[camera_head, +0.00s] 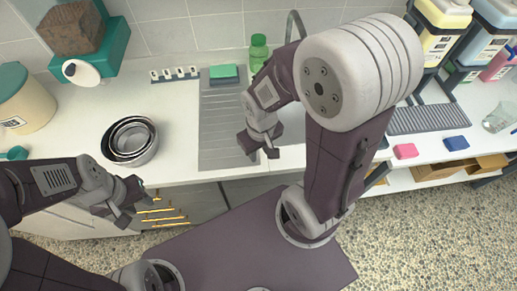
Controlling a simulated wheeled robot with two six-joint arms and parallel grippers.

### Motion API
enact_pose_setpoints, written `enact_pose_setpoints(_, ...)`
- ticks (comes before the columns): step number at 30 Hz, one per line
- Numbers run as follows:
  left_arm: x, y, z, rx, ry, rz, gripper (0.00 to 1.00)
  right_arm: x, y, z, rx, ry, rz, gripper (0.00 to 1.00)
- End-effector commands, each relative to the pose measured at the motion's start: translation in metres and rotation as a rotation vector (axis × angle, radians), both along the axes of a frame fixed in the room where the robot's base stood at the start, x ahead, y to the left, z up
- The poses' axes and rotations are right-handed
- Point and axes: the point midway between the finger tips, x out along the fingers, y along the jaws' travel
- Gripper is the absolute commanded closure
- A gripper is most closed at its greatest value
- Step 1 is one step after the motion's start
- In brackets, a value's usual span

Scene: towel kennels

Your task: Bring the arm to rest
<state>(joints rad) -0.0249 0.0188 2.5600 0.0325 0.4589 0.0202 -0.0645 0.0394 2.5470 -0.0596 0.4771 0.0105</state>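My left gripper (131,203) comes in from the left and hangs in front of the counter edge, below the nested bowls in the picture. Its fingers look apart, with nothing between them. My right arm rises from my base and bends over the counter. My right gripper (260,147) points down over the sink area, right of the ribbed drainboard. Its fingers look apart and empty. Neither gripper appears to touch anything, though the right one's exact height above the sink is hard to judge.
Nested metal bowls (131,140) stand on the white counter (185,122). A green bottle (259,52) and green sponge (223,72) sit behind the drainboard (221,120). A pink sponge (405,151), a blue sponge (456,143) and large jugs (442,28) are at right.

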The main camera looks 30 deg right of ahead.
Motion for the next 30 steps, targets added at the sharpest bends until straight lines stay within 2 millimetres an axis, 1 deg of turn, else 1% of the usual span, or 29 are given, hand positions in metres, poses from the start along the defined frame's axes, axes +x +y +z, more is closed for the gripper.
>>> enact_pose_setpoints(1, 0.0, 0.0, -0.0001, 0.0, 0.0, 0.0, 0.64, 0.0011, -0.0004, 0.0017, 0.028, -0.016, -0.074, 0.67)
enact_pose_setpoints(4, 0.0, 0.0001, -0.0001, 0.0, 0.0, 0.0, 0.64, 0.0018, 0.0006, 0.0029, 0.053, -0.027, -0.134, 0.67)
enact_pose_setpoints(30, 0.0, 0.0, 0.0, 0.0, 0.0, 0.0, 0.64, 0.0018, 0.0012, 0.0026, 0.052, -0.025, -0.13, 0.67)
